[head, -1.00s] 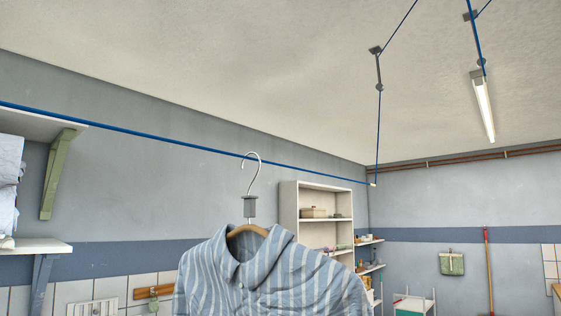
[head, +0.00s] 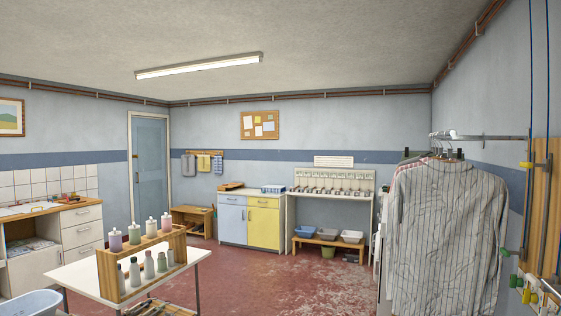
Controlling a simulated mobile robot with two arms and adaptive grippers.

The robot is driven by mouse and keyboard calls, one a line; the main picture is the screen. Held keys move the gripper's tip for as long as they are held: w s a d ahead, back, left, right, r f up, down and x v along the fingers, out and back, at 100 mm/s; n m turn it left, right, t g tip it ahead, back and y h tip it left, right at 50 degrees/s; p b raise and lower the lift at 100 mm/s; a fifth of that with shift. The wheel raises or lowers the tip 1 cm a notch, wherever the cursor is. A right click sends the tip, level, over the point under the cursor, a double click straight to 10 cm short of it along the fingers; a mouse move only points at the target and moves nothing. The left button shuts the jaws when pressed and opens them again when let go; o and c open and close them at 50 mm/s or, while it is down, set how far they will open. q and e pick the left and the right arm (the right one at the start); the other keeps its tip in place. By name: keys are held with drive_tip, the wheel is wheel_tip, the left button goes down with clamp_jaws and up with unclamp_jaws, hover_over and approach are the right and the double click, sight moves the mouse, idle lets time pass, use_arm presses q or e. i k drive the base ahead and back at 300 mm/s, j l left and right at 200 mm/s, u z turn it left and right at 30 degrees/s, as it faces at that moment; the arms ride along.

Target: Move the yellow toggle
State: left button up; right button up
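A small yellow piece (head: 526,165) that looks like a toggle sits at the far right, by the blue cords in front of a wooden board (head: 551,210). Neither of my grippers is in view.
Striped shirts (head: 447,238) hang from a metal rail (head: 492,138) just left of the board. A white table (head: 80,275) with a wooden bottle rack (head: 140,262) stands at front left. The red floor (head: 262,275) between them is clear.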

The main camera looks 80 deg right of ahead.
sight(545, 165)
drive_tip(key=z, duration=4.2)
drive_tip(key=i+j, duration=0.7)
drive_tip(key=i, duration=0.05)
